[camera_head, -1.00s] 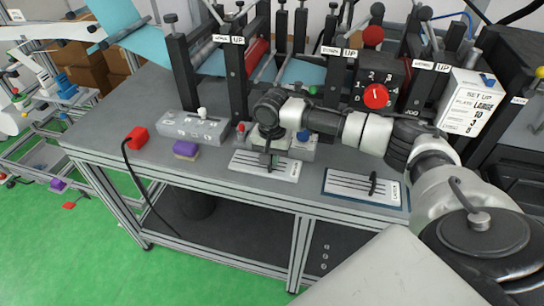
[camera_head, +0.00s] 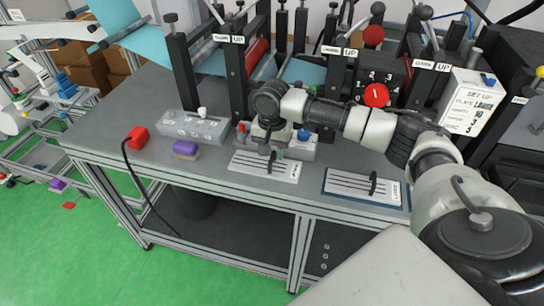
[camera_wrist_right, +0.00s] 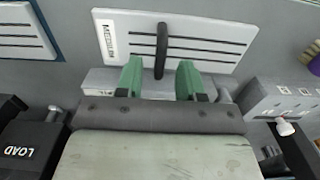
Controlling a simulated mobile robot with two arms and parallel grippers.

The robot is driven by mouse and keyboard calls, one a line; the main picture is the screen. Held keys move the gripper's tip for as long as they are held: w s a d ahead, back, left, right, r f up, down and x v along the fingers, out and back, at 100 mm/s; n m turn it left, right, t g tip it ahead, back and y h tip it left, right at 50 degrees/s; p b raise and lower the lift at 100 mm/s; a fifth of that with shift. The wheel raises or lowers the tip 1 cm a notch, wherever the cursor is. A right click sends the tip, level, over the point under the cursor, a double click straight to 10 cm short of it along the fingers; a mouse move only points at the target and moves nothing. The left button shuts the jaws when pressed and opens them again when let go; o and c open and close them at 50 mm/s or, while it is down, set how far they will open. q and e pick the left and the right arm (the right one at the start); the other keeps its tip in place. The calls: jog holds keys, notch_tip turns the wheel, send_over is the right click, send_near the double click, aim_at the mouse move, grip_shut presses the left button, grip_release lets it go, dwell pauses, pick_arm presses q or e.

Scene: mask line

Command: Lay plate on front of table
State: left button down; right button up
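A white plate with dark slots and an upright black handle (camera_head: 252,164) lies flat near the front edge of the table (camera_head: 222,182). In the right wrist view the same plate (camera_wrist_right: 215,38) has a label at its left end that seems to read MEDIUM. My right gripper (camera_head: 276,153) is low over the plate's rear side. Its green fingers (camera_wrist_right: 159,80) are open, with the handle's lower end in line with the gap between them. They hold nothing. A second slotted plate (camera_head: 345,186) lies on a blue-edged base to the right. My left gripper is not in view.
A grey button box (camera_head: 190,127), a purple-and-tan block (camera_head: 186,150) and a red plug with a cable (camera_head: 138,137) are on the left. Black posts and a red dial (camera_head: 376,95) stand behind.

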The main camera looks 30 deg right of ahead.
aim_at(272, 157)
notch_tip(272, 157, up, 9)
dwell(0.3)
